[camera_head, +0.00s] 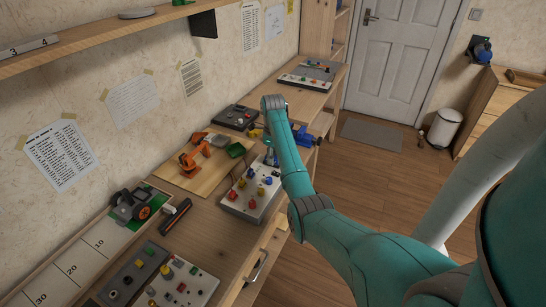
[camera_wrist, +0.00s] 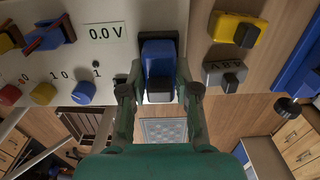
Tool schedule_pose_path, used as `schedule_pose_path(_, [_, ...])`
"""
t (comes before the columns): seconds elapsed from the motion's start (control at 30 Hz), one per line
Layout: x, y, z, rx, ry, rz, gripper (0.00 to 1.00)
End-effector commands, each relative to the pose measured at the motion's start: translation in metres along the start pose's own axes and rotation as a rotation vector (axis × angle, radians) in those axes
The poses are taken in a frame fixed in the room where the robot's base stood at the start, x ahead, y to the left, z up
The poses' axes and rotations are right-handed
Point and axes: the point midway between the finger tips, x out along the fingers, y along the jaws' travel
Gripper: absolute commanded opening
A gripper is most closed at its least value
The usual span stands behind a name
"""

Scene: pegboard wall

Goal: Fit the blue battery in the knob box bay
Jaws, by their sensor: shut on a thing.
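The blue battery (camera_wrist: 158,62) sits between the two fingers of my gripper (camera_wrist: 159,92) in the wrist view, with a dark block at its near end. Its far end is at the dark-framed bay (camera_wrist: 143,38) on the edge of the knob box (camera_wrist: 105,62). I cannot tell whether it is fully seated. The box's display (camera_wrist: 106,32) reads 0.0 V. In the head view the knob box (camera_head: 240,205) lies on the bench, and my arm hides the battery and most of the gripper.
A yellow battery (camera_wrist: 230,28) and a grey battery (camera_wrist: 215,74) lie right of the box. A wooden board (camera_head: 180,176) with an orange toy arm (camera_head: 193,158) is to its left. A dark device (camera_head: 235,117) stands beyond. Another knob panel (camera_head: 185,285) lies nearer.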

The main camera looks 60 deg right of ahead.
Motion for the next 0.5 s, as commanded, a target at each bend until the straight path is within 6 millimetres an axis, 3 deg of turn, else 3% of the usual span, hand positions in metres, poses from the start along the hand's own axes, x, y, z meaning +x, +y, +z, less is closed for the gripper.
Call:
schedule_pose_path(0.03, [0.0126,0.0033,-0.0031,0.000,0.009,0.010,0.00])
schedule_pose_path(0.23, [0.0126,0.0032,-0.0031,0.000,0.009,0.010,0.00])
schedule_pose_path(0.27, [0.0126,0.0032,-0.0031,0.000,0.009,0.010,0.36])
schedule_pose_path(0.33, [0.0126,0.0032,-0.0031,0.001,0.009,0.010,0.53])
schedule_pose_path(0.37, [0.0126,0.0033,-0.0031,0.000,0.009,0.010,0.60])
schedule_pose_path(0.5, [0.0114,0.0032,-0.0031,0.001,0.010,0.010,0.60])
